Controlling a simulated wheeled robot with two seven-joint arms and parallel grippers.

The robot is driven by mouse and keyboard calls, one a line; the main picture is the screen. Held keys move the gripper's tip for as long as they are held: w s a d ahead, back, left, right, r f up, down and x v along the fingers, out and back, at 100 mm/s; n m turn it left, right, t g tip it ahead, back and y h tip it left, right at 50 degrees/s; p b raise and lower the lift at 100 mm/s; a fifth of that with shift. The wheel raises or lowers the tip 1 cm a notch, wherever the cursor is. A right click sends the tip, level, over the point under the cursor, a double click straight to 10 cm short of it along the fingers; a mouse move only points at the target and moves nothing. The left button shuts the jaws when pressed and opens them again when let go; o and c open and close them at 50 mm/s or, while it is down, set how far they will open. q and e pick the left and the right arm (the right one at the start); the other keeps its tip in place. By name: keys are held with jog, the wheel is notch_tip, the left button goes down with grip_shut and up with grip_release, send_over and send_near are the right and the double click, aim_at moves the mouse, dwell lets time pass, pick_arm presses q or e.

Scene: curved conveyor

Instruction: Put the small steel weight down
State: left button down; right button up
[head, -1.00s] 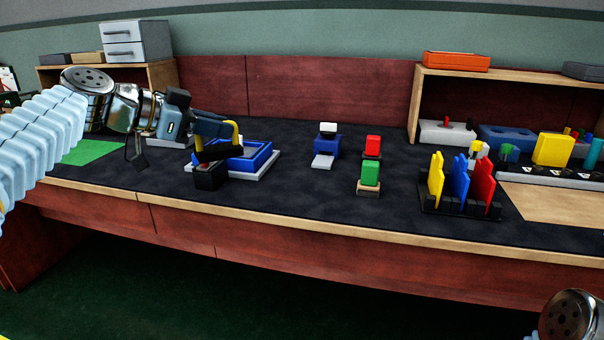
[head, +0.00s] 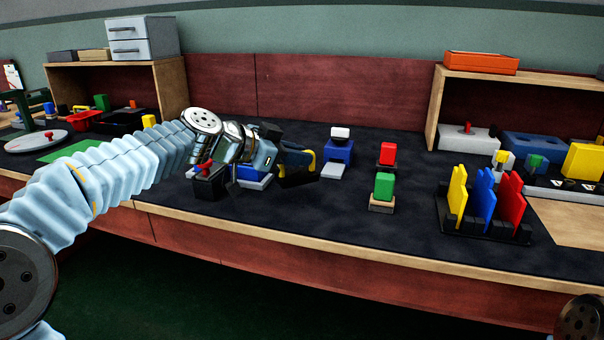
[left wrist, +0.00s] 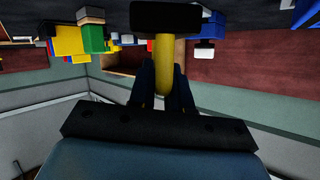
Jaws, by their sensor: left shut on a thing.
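My left gripper (head: 282,156) is shut on a dark block with a yellow handle (head: 309,158), held over the dark worktop just left of a blue stand. In the left wrist view the yellow handle (left wrist: 164,66) runs between the two fingers (left wrist: 163,90), with the dark block (left wrist: 166,20) across its far end. I cannot tell whether this is the small steel weight; no plainly steel-coloured weight shows. Whether the block touches the worktop is unclear. My right gripper is out of view; only part of my right arm shows at the lower right.
A blue tray (head: 250,182) is partly hidden behind my left gripper, beside a black box (head: 209,187) with a red knob. The blue stand (head: 338,152), red block (head: 387,153), green block (head: 384,187) and coloured-plate rack (head: 450,222) stand rightward. The worktop's front middle is clear.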

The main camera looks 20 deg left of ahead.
aim_at(300, 173)
pick_arm(q)
jog(key=shift+w+d+f, duration=0.1)
jog(key=shift+d+f, duration=0.05)
jog(key=shift+f, duration=0.05)
jog(key=f, duration=0.2)
jog(key=f+b, duration=0.1)
jog(key=f, duration=0.1)
jog(key=shift+w+d, duration=0.2)
jog(key=shift+d, duration=0.1)
jog(key=c, duration=1.1)
grip_release()
jog(key=shift+o, duration=0.2)
jog(key=shift+s+a+r, duration=0.1)
jog(key=shift+s+a, duration=0.15)
jog(key=shift+a, duration=0.05)
jog(key=b+v, duration=0.1)
jog(key=v, duration=1)
jog(key=shift+r+b, duration=0.15)
jog(key=shift+b, duration=0.2)
jog(key=shift+s, duration=0.1)
